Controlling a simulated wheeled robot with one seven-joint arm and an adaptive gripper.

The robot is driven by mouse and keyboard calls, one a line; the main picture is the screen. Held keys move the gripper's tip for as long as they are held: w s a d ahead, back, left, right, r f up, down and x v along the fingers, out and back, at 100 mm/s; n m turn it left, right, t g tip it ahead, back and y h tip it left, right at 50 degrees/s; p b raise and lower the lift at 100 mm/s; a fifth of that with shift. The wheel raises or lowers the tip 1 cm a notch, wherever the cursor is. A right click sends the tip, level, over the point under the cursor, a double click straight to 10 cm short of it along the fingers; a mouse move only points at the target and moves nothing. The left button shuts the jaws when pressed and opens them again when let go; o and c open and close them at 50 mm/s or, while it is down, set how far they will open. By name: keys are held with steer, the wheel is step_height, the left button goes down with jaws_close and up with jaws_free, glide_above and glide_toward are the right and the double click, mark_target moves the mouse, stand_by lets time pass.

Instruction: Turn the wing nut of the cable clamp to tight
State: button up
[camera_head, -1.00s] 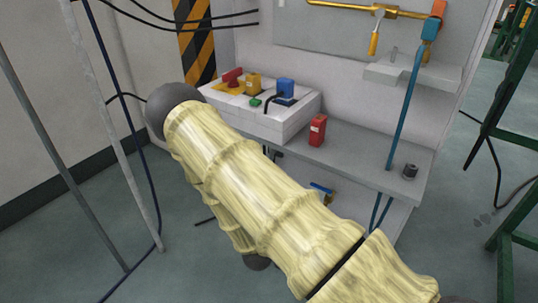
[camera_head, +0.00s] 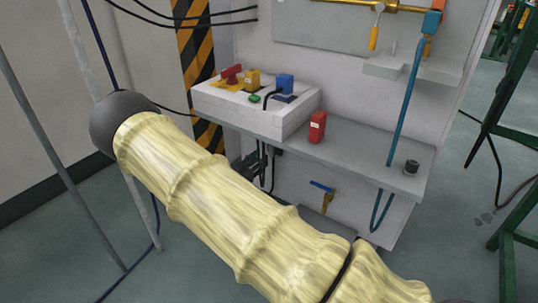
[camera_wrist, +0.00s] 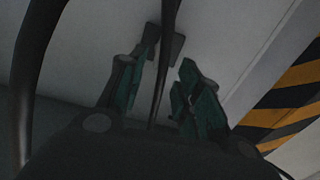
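My gripper (camera_wrist: 160,92) is open in the wrist view, with its dark green finger pads apart. A dark cable (camera_wrist: 167,50) runs down between the fingers; I cannot tell whether it touches them. In the head view my gripper (camera_head: 247,166) shows partly behind my arm, just below the bench's front edge, beside dark hanging cables (camera_head: 262,165). A small dark part (camera_head: 278,152) sits under the bench edge there, too small to identify. I cannot make out the cable clamp's wing nut in either view.
The grey bench (camera_head: 370,160) carries a white control box (camera_head: 285,118) with red, yellow and blue parts, and a red block (camera_head: 317,127). A blue-handled valve (camera_head: 322,187) is below. A blue hose (camera_head: 405,105) hangs right. A striped post (camera_head: 195,50) stands behind.

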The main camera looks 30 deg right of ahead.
mark_target(272, 150)
steer(key=b+x, duration=0.2)
steer(key=x, duration=0.5)
steer(key=shift+d, duration=0.15)
steer(key=shift+c, duration=0.2)
jaws_close()
